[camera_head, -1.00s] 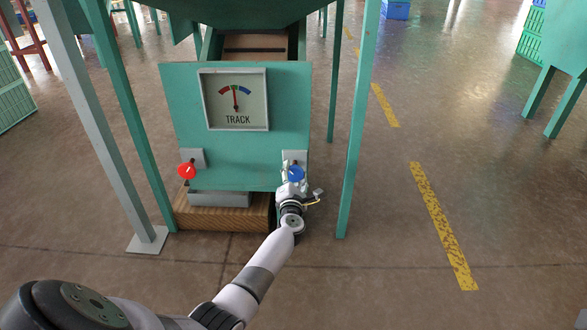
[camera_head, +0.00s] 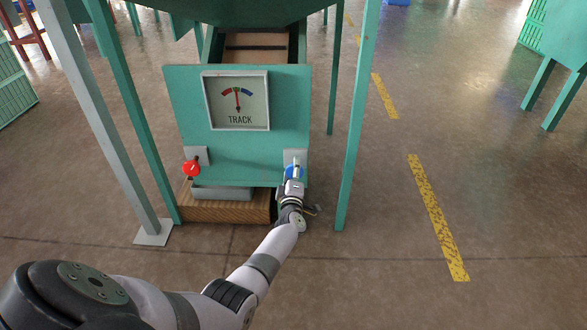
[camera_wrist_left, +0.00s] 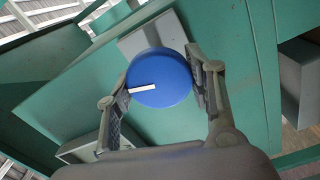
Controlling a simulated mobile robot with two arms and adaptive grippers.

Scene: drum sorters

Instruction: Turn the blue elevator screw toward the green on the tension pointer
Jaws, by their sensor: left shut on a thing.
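The blue elevator screw (camera_head: 288,172) is a round knob on a grey plate at the lower right of the green panel (camera_head: 190,110). In the left wrist view the blue screw (camera_wrist_left: 160,78) shows a white line pointing left. My left gripper (camera_head: 294,182) is shut on it, one finger on each side; it also shows in the left wrist view (camera_wrist_left: 163,84). The tension gauge (camera_head: 237,101), marked TRACK, has a red, green and blue arc. Its red pointer stands nearly upright, leaning slightly left, near the green middle. My right gripper is out of view.
A red knob (camera_head: 192,169) sits at the lower left of the panel. A wooden block (camera_head: 235,212) lies below it. Green legs (camera_head: 355,130) and a grey post (camera_head: 105,125) flank the panel. Open floor with a yellow dashed line (camera_head: 437,215) lies to the right.

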